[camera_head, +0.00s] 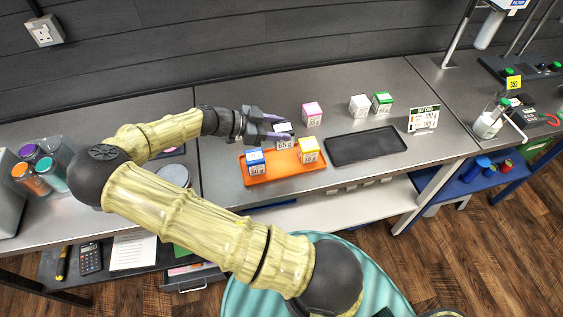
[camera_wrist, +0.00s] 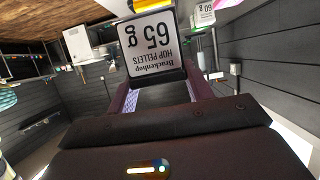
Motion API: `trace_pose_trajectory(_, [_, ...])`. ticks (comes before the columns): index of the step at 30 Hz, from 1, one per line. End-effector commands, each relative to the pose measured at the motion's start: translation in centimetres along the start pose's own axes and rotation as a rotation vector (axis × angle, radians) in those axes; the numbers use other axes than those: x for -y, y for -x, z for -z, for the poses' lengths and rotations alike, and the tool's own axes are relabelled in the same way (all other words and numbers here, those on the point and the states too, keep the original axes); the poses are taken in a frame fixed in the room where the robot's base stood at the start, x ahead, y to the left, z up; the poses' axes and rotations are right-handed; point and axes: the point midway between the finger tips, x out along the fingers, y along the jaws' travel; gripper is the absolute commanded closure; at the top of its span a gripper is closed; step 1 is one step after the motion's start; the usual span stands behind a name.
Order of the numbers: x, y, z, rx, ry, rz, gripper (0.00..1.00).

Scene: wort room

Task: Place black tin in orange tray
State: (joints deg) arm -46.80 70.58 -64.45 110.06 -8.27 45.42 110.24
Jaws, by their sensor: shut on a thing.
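The black tin (camera_head: 284,128) is between the fingers of my gripper (camera_head: 274,128), at the back edge of the orange tray. The orange tray (camera_head: 284,176) lies on the steel bench. A blue tin (camera_head: 256,161) and a yellow tin (camera_head: 308,150) stand in it, left and right. I cannot tell whether the black tin touches the tray floor.
A black tray (camera_head: 366,146) lies right of the orange tray. A pink tin (camera_head: 312,113), a white tin (camera_head: 358,106) and a green tin (camera_head: 382,102) stand behind. A label card (camera_head: 424,119) stands at the right. Colored-lidded jars (camera_head: 38,170) stand at the far left.

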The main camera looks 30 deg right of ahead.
Motion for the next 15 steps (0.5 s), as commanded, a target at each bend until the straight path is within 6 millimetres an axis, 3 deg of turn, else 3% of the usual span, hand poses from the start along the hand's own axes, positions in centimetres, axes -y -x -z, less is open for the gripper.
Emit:
trace_pose_trajectory(10, [0.0, -1.9, -4.6, -0.002, 0.004, 0.001, 0.75])
trace_pose_trajectory(15, [0.0, -2.2, -5.7, -0.001, 0.001, 0.003, 0.75])
